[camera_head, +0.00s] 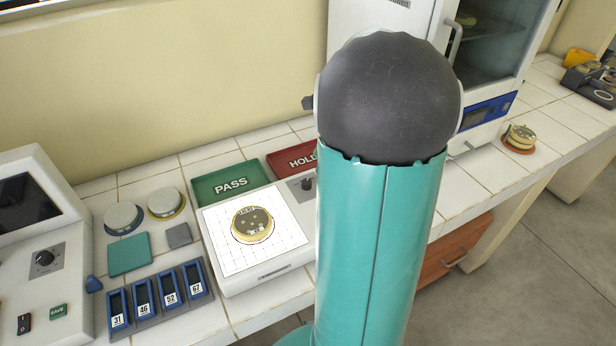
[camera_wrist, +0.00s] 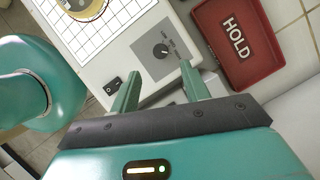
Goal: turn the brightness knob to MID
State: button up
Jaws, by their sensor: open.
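The brightness knob (camera_wrist: 162,51) is a small dark dial on a grey plate on the white light box (camera_wrist: 112,55). Small labels surround it, too blurred to read, and I cannot tell its exact setting. In the head view the knob (camera_head: 307,184) shows just left of my arm, on the light box (camera_head: 262,283). My gripper (camera_wrist: 158,67) is open, with its two teal fingers apart and empty. In the wrist view the fingertips lie just below the knob, one to each side; I see no contact. In the head view my arm hides the gripper.
A red HOLD tray (camera_wrist: 236,42) lies right of the knob, and a black rocker switch (camera_wrist: 113,86) left of it. A dish (camera_head: 253,225) sits on the light box. The green PASS tray (camera_head: 230,183) is behind. Another knob (camera_head: 45,258) is on the left device.

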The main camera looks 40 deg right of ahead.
aim_at(307, 181)
jog(key=x, duration=0.7)
jog(key=shift+w+a+f, duration=0.15)
jog(key=shift+a+f, duration=0.05)
jog(key=shift+f, duration=0.1)
jog(key=c, duration=1)
